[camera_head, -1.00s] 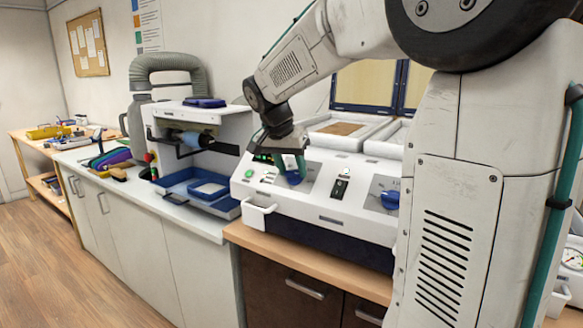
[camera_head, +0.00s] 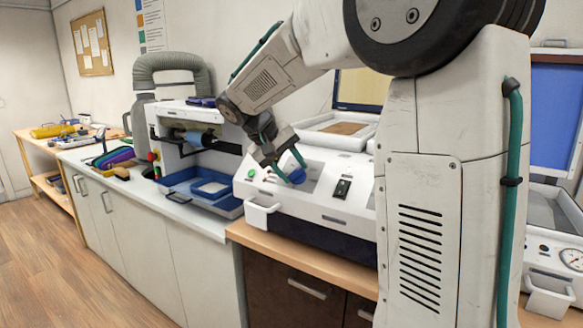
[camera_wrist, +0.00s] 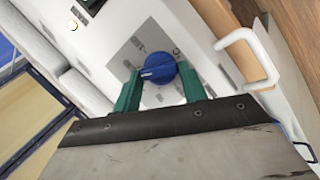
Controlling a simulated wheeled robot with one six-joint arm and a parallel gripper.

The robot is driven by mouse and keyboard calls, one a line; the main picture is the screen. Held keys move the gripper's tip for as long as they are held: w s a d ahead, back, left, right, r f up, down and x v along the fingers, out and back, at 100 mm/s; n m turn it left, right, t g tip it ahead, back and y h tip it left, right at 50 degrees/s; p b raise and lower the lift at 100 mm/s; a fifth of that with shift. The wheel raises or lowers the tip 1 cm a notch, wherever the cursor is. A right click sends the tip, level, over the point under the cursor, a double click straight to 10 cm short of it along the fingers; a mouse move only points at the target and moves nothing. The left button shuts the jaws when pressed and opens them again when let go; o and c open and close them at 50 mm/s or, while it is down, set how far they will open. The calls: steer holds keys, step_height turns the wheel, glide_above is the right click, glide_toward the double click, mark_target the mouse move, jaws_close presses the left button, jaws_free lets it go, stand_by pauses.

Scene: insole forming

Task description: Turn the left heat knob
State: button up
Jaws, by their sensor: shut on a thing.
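The left heat knob is a round blue knob (camera_head: 297,177) on the sloped white front panel of the heating machine (camera_head: 335,212). My gripper (camera_head: 287,173) is at this knob, tilted, and partly covers it in the head view. In the wrist view, the blue knob (camera_wrist: 157,68) sits between my two green fingers (camera_wrist: 160,88), one on each side, and my gripper is shut on it. Printed grey marks show on the panel around the knob. The knob's pointer direction is hard to read.
A black switch (camera_head: 343,187) is right of the knob, and a green button (camera_head: 251,174) is left of it. A white handle (camera_head: 262,215) juts from the machine's front left corner; it also shows in the wrist view (camera_wrist: 247,55). Blue trays (camera_head: 205,190) stand to the left.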

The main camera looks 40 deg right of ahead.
steer(key=n, duration=0.1)
steer(key=n+h, duration=0.1)
steer(key=n, duration=0.1)
steer(key=n+h, duration=0.1)
steer(key=n, duration=0.1)
steer(key=shift+a+f, duration=0.15)
steer(key=shift+a, duration=0.1)
steer(key=n+h, duration=0.1)
steer(key=n, duration=0.2)
steer(key=n+t, duration=0.1)
steer(key=n, duration=0.2)
steer(key=shift+s+a+f+n+h, duration=0.15)
steer(key=shift+f+n+h, duration=0.05)
steer(key=shift+n+h, duration=0.2)
steer(key=n, duration=0.2)
steer(key=n+t, duration=0.1)
steer(key=n, duration=0.1)
steer(key=n+t, duration=0.1)
steer(key=n, duration=0.1)
steer(key=shift+s+f+n+h, duration=0.1)
steer(key=shift+s+n+h, duration=0.15)
steer(key=shift+n+h, duration=0.15)
steer(key=n, duration=0.2)
steer(key=n+t, duration=0.1)
steer(key=n, duration=0.1)
steer(key=n+t, duration=0.1)
steer(key=n, duration=0.1)
steer(key=shift+s, duration=0.25)
steer(key=shift+n, duration=0.4)
steer(key=o, duration=1)
